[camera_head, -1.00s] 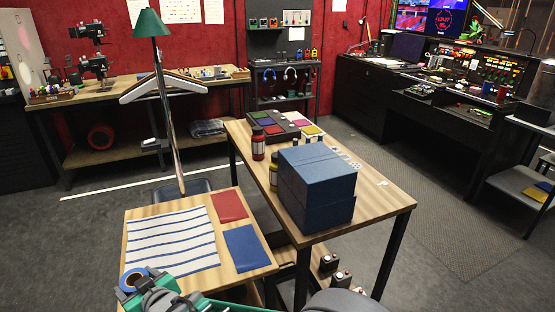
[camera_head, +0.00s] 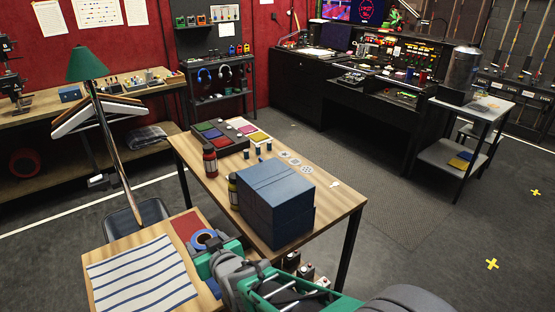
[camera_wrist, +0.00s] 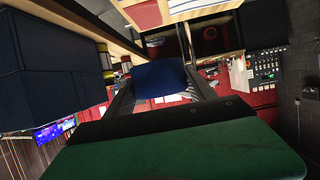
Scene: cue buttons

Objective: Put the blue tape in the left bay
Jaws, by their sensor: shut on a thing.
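The blue tape (camera_head: 205,240), a ring with a pale core, is held in my gripper (camera_head: 208,246) above the right part of the near wooden table. In the wrist view the blue tape (camera_wrist: 159,75) sits between the two fingers, which are shut on it. Below it on that table lie a red pad (camera_head: 187,224) and a blue pad mostly hidden by my arm. No bay is clearly marked as the left one. A dark tray (camera_head: 236,146) with coloured squares stands at the far end of the middle table, and I cannot tell whether it holds the bay.
A large blue box (camera_head: 277,203) stands on the middle table (camera_head: 334,200) just right of my gripper, beside red and yellow bottles. A striped cloth (camera_head: 140,277) covers much of the near table. A lamp with a hanger (camera_head: 112,140) rises behind.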

